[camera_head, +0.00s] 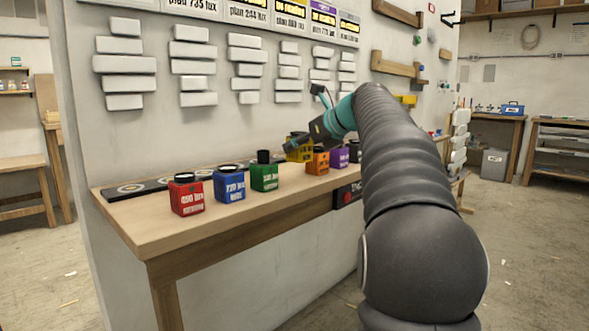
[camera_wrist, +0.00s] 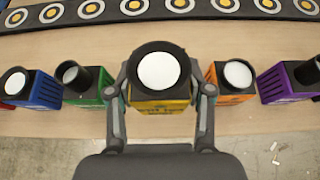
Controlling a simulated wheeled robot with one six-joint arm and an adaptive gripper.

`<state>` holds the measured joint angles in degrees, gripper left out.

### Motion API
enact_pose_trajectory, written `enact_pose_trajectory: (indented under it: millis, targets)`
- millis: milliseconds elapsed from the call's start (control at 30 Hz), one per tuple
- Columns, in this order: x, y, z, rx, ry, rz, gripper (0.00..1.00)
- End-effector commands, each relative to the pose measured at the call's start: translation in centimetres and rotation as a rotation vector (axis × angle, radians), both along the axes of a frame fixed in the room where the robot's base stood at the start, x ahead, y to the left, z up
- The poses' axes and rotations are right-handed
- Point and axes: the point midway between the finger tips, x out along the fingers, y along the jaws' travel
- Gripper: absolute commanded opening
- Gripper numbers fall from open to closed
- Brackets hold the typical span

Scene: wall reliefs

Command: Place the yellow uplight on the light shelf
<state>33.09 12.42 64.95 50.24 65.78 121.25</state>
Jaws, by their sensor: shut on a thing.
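The yellow uplight (camera_head: 298,152) is a small box with a round dark-rimmed top and a pale lens, which faces up in the wrist view (camera_wrist: 160,106). My gripper (camera_wrist: 163,90) is shut on it, one finger on each side. In the head view it sits between the green and orange uplights, with its bottom higher in the picture than theirs, so it seems raised or set back. Contact below it is hidden. The light shelf (camera_head: 165,231) is the wooden ledge along the wall, with a black strip (camera_wrist: 215,12) of ringed yellow discs along its back.
Red (camera_head: 186,197), blue (camera_head: 229,186) and green (camera_head: 265,175) uplights stand left of the yellow one. Orange (camera_head: 318,161) and purple (camera_head: 340,157) ones stand right. Neighbours are close on both sides. White blocks (camera_head: 124,66) stick out from the wall above.

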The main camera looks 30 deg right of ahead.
Motion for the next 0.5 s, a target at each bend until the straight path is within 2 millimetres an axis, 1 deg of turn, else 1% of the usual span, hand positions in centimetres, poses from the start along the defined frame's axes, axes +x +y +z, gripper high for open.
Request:
enact_pose_trajectory:
  millis: [33, 100, 267, 367, 500]
  targets:
    - [0.6, 0.4, -0.5, 0.0, 0.0, 0.002, 0.11]
    - [1.1, 0.8, -0.8, 0.0, -0.001, 0.001, 0.11]
    - [1.5, 1.1, -1.3, 0.0, -0.001, 0.0, 0.11]
    - [1.5, 1.0, -2.4, 0.002, 0.001, -0.001, 0.11]
    - [1.5, 1.0, -4.5, 0.001, 0.002, -0.001, 0.11]
